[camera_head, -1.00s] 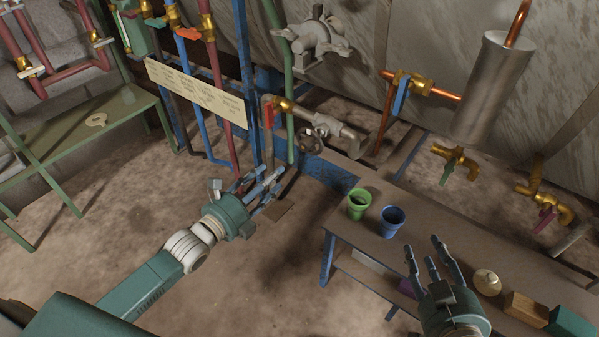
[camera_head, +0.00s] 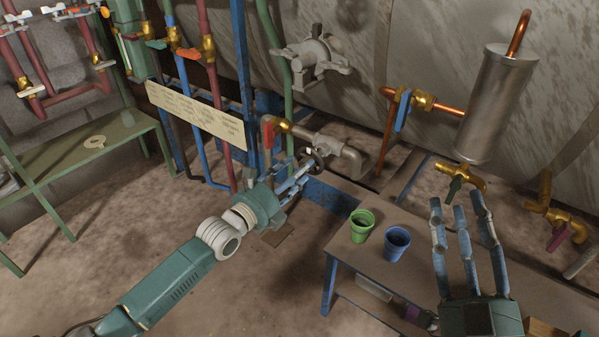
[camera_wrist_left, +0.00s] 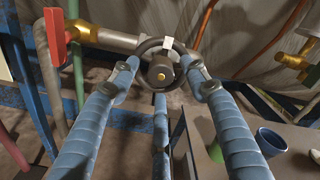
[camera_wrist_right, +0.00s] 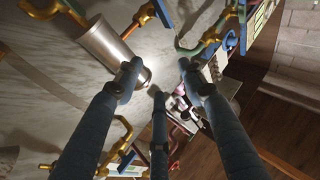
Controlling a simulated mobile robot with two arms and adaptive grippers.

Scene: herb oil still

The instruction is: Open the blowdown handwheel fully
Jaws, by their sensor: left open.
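The blowdown handwheel (camera_wrist_left: 145,47) is a small dark ring with a brass-coloured centre and a white mark at its top. In the head view the handwheel (camera_head: 318,157) sits on a grey pipe valve, partly hidden by my left fingers. My left gripper (camera_head: 299,174) is open in front of it. In the left wrist view two fingers are either side of the wheel and the third is below; I cannot tell whether they touch it. My right gripper (camera_head: 461,206) is open and empty, raised over the right of the bench.
A red-handled valve (camera_wrist_left: 56,38) is just left of the handwheel. A green cup (camera_head: 361,225) and a blue cup (camera_head: 397,243) stand on the low bench (camera_head: 345,258) to the right. A label board (camera_head: 195,115) and upright pipes are at the left. The floor in front is clear.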

